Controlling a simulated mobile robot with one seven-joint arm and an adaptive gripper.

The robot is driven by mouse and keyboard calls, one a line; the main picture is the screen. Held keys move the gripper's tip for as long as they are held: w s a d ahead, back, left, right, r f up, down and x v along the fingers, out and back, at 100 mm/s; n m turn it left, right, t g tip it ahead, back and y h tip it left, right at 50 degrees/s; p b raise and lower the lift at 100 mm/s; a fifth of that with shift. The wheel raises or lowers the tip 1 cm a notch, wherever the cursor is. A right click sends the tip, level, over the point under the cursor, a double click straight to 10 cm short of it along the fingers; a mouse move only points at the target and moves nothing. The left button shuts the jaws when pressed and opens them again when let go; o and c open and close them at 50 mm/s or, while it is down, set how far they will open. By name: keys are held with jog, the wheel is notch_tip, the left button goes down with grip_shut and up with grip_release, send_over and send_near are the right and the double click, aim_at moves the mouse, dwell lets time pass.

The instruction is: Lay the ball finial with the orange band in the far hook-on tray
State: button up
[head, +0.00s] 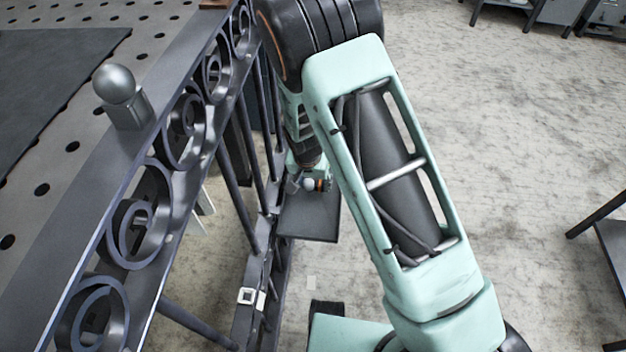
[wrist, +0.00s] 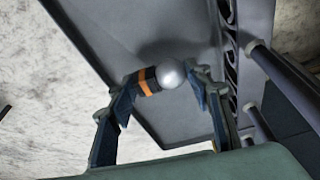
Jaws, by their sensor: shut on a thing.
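The ball finial with the orange band (wrist: 149,80) is a silver ball on a dark stem. It lies across between the two fingertips of my gripper (wrist: 160,84), which is shut on it. In the head view the finial (head: 318,185) and my gripper (head: 308,184) show small beside the gate, at the far part of a grey hook-on tray (head: 308,222). In the wrist view the tray (wrist: 95,30) spreads behind the finial. I cannot tell whether the finial touches the tray floor. No second tray can be made out.
The scroll gate (head: 135,225) with its bars runs along the tray's left side. A white square fitting (head: 247,296) sits nearer on the gate. Open floor lies right.

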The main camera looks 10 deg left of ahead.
jog(key=shift+f+b, duration=0.3)
jog(key=shift+f, duration=0.35)
jog(key=shift+f+b, duration=0.35)
jog(key=shift+f, duration=0.05)
jog(key=o, duration=1.6)
jog(key=v, duration=1.2)
